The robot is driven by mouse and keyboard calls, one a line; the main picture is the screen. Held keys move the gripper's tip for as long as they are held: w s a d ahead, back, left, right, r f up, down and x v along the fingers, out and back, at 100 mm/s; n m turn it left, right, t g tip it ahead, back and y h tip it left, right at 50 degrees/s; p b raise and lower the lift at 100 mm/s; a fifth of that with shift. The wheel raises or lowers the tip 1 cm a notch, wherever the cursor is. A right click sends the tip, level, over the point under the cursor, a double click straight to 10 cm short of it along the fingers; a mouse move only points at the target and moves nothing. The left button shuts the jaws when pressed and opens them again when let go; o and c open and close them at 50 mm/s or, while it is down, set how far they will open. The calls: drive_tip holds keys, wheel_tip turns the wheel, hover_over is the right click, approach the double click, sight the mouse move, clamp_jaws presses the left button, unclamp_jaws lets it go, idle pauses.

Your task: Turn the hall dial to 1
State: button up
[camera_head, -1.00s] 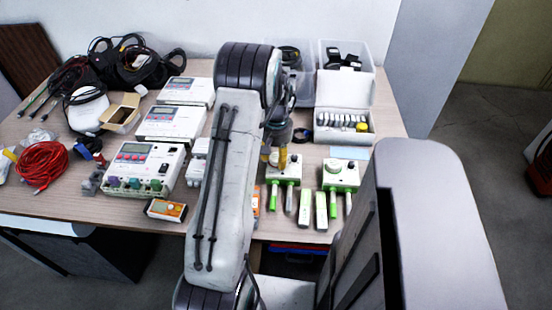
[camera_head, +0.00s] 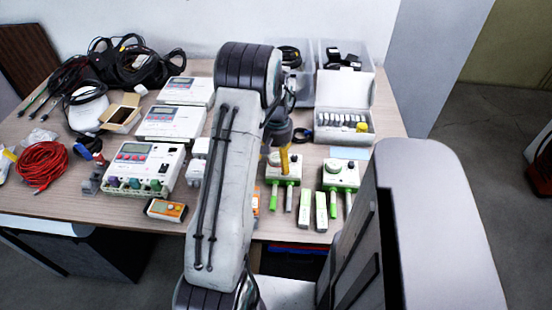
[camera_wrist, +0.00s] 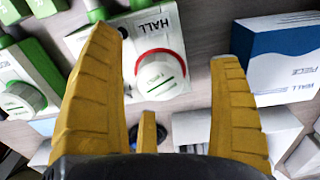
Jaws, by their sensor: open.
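The hall dial (camera_wrist: 160,76) is a round white knob with a green line and a red ring around its base. It sits on a white and green box (camera_wrist: 180,40) marked HALL. In the wrist view the dial lies between the yellow fingers of my gripper (camera_wrist: 165,47), with visible space on its right. The left finger covers part of the box. My gripper is open and holds nothing. In the head view my gripper (camera_head: 284,160) is over the hall box (camera_head: 289,179) and hides most of its dial. I cannot read the dial's setting.
A similar white and green box with a knob (camera_head: 340,175) stands to the right. A blue and white box (camera_wrist: 282,60) lies beside the right finger in the wrist view. White meters (camera_head: 144,165) stand on the left of the table, with a red cable coil (camera_head: 42,165).

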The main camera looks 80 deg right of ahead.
drive_tip(key=shift+r+p, duration=0.45)
drive_tip(key=shift+r, duration=0.3)
drive_tip(key=shift+r+p, duration=1.95)
drive_tip(key=shift+r, duration=0.95)
drive_tip(key=a, duration=0.2)
drive_tip(key=a+f+y, duration=0.1)
drive_tip(key=a, duration=0.1)
drive_tip(key=a+f+m+y, duration=0.1)
drive_tip(key=a, duration=0.1)
drive_tip(key=shift+w+a+f, duration=0.2)
drive_tip(key=w+a+r+n+t, duration=0.1)
drive_tip(key=w+a+r+n, duration=0.5)
drive_tip(key=a, duration=0.7)
drive_tip(key=w+a+r+n+t+h, duration=0.1)
drive_tip(key=w+a+r+n, duration=0.5)
drive_tip(key=a, duration=0.7)
drive_tip(key=w+a+r+n+t+h, duration=0.1)
drive_tip(key=w+a+r+n, duration=0.5)
drive_tip(key=a, duration=0.7)
drive_tip(key=shift+w+r+t, duration=0.3)
drive_tip(key=shift+w+r, duration=0.6)
drive_tip(key=shift+w, duration=0.15)
